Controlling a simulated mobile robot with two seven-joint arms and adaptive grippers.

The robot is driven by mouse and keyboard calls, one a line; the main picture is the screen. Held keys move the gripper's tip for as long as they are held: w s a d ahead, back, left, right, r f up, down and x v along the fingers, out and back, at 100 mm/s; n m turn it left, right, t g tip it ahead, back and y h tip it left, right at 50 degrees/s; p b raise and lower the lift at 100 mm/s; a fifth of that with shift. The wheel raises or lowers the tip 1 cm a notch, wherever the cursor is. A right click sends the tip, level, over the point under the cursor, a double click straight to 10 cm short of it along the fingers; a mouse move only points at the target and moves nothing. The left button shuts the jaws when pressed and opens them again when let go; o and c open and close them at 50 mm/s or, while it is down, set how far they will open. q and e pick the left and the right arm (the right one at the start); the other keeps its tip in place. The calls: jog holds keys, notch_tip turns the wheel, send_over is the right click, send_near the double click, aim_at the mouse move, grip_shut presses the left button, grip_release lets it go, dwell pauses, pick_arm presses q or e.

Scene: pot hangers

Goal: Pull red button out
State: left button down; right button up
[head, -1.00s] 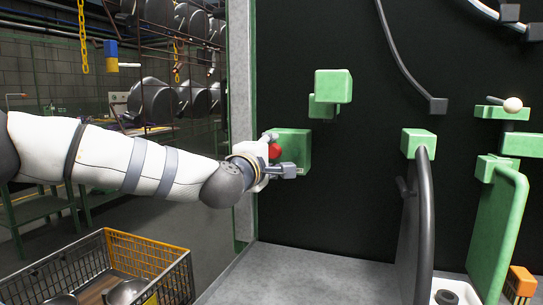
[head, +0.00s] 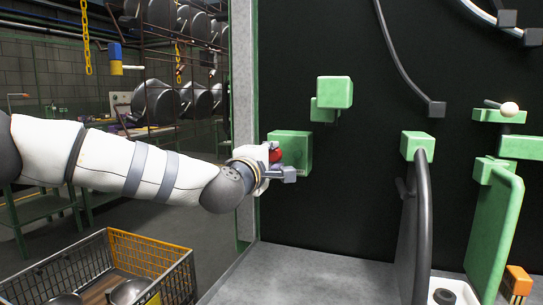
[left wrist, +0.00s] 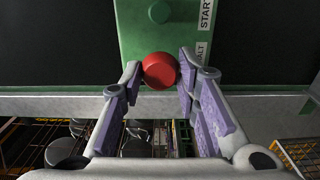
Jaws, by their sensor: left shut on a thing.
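The red button (head: 275,156) sticks out from the front of a green box (head: 302,153) on the dark panel, partly hidden by my gripper in the head view. My left gripper (head: 277,162) is at the button. In the left wrist view the red button (left wrist: 160,71) sits between the tips of my left gripper (left wrist: 158,78), which is shut on it. The green box (left wrist: 135,38) shows a round green button (left wrist: 159,11) and labels reading START and, partly hidden, "ALT". My right gripper is not in view.
Green blocks (head: 334,92) and a dark curved handle (head: 424,210) stand out from the panel to the right. A green lever plate (head: 495,225) is at far right. A wire basket (head: 105,268) with pots stands below my left arm. A grey ledge (head: 300,275) is clear.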

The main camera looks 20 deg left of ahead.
pick_arm(q)
jog(key=c, duration=1.2)
grip_release()
jog(key=shift+c, duration=0.2)
jog(key=shift+s, duration=0.15)
jog(key=s, duration=1.2)
jog(key=shift+a, duration=0.25)
jog(key=shift+w, duration=0.1)
